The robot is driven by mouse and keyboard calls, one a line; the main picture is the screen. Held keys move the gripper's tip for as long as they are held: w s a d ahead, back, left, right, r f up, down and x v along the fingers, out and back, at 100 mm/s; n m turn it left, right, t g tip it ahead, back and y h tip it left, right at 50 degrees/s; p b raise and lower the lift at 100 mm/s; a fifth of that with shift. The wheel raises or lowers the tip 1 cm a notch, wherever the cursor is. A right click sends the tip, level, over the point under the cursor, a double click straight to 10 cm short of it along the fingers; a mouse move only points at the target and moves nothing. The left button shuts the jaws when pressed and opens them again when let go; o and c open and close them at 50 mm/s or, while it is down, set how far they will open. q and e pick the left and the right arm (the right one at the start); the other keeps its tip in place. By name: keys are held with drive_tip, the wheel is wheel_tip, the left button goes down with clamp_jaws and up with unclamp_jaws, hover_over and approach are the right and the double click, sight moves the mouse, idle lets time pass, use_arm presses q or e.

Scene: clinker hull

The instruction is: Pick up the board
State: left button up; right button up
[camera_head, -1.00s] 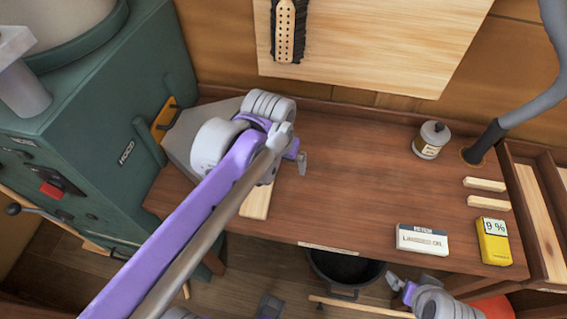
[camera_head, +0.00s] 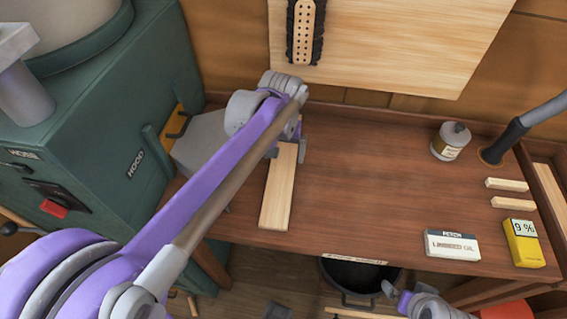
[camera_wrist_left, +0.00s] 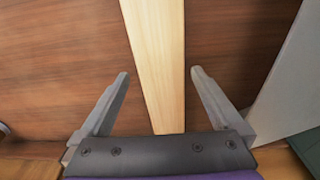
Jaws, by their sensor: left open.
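The board (camera_head: 277,195) is a pale, narrow wooden plank lying flat on the brown workbench (camera_head: 360,190). My left gripper (camera_head: 287,153) is at the board's far end, its fingers to either side. In the left wrist view the board (camera_wrist_left: 158,45) runs between the open fingers of my left gripper (camera_wrist_left: 159,74), with a gap on each side. The board's far end is hidden under the gripper in the head view. My right gripper (camera_head: 397,294) shows partly at the bottom edge, below the bench front, too small to read.
A green hooded machine (camera_head: 120,130) stands at the left, with a grey sloped piece (camera_head: 200,145) beside the board. A jar (camera_head: 451,143), a linseed oil box (camera_head: 452,245), a yellow moisture meter (camera_head: 523,243) and two small wood strips (camera_head: 508,184) sit at the right. The bench middle is clear.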

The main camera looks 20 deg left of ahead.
sight(283, 163)
use_arm(q)
drive_tip(key=shift+w+a+f, duration=0.1)
drive_tip(key=shift+w+f, duration=0.1)
drive_tip(key=shift+f, duration=1.25)
drive_tip(key=c, duration=1.3)
